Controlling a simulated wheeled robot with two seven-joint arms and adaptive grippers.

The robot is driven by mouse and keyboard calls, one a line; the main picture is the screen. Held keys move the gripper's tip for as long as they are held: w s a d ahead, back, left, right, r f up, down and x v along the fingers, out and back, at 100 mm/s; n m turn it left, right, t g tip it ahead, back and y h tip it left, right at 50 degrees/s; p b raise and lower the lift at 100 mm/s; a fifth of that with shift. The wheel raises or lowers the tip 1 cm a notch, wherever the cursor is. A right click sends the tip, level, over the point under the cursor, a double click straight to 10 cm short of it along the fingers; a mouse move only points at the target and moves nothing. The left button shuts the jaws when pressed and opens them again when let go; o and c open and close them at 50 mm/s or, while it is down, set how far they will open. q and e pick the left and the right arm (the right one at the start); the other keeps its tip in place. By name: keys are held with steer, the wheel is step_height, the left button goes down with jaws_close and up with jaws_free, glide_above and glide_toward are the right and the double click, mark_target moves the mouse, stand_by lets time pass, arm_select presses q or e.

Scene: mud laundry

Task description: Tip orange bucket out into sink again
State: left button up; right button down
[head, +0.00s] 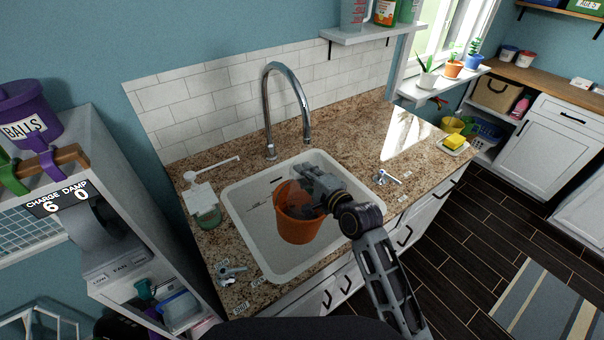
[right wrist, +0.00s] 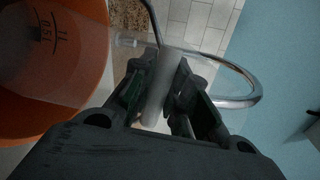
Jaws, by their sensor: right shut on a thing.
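The orange bucket (head: 298,226) stands about upright in the white sink (head: 252,232), under the tap. Its orange wall fills the left of the right wrist view (right wrist: 40,118). My right gripper (head: 320,190) is over the bucket's right rim. It is shut on the pale handle of a clear measuring jug (right wrist: 100,65) with black marks, not on the bucket. The jug overlaps the bucket's mouth; how far it is inside is unclear. The bucket's contents are hidden. My left gripper is not in view.
The chrome tap (head: 268,110) arches over the sink's back. A yellow sponge (head: 454,142) lies on a dish at the counter's right. A green-based container (head: 207,217) stands left of the sink. Another jug (head: 354,14) is on the wall shelf.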

steer(key=shift+w+d+f+m, duration=0.2)
steer(key=shift+w+d+f, duration=0.1)
steer(key=shift+d, duration=0.35)
steer(key=shift+w+d+f+m, duration=0.2)
steer(key=shift+w+d+f, duration=0.1)
steer(key=shift+d, duration=0.3)
steer(key=shift+w+d+f+m+y, duration=0.15)
steer(key=shift+w+d+m, duration=0.1)
steer(key=shift+d, duration=0.25)
steer(key=shift+w+d+f+m+y, duration=0.1)
steer(key=shift+w+d+f+m, duration=0.1)
steer(key=shift+d, duration=0.35)
steer(key=shift+w+d+f+m+y, duration=0.15)
steer(key=shift+w+d+m, duration=0.1)
steer(key=shift+d, duration=0.25)
steer(key=shift+w+d+r+m, duration=0.1)
steer(key=shift+w+d+m, duration=0.15)
steer(key=shift+d, duration=0.2)
steer(key=shift+w+d+m+b, duration=0.2)
steer(key=shift+d+m+b, duration=0.2)
steer(key=shift+d, duration=0.25)
steer(key=shift+w+d+r+m+y, duration=0.1)
steer(key=shift+w+d+m+y, duration=0.25)
steer(key=shift+d+m, duration=0.35)
steer(key=shift+w+d, duration=0.1)
steer(key=shift+d, duration=0.15)
steer(key=shift+d+r+m, duration=0.1)
steer(key=shift+d+m, duration=0.05)
steer(key=shift+m, duration=0.1)
